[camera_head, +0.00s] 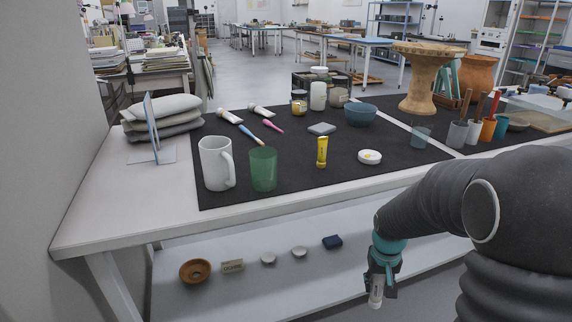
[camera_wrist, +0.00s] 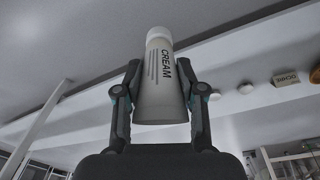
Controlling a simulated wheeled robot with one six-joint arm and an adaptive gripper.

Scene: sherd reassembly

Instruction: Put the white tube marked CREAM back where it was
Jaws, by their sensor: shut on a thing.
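The white tube marked CREAM shows large in the wrist view (camera_wrist: 160,85), held lengthwise between the two fingers of my gripper (camera_wrist: 160,92), its white cap pointing away from the palm. In the head view my gripper (camera_head: 380,282) hangs low at the right, below the tabletop level and near the lower shelf (camera_head: 330,270). The white end of the tube (camera_head: 376,297) points down below the fingers. I cannot tell whether the tube is over the shelf or in front of its edge.
On the shelf stand a brown bowl (camera_head: 195,271), an OCHRE box (camera_head: 232,266), two small pale dishes (camera_head: 299,251) and a dark blue block (camera_head: 332,242). The shelf's right part looks clear. Above, the table's dark mat (camera_head: 290,195) carries mugs, tubes and pots.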

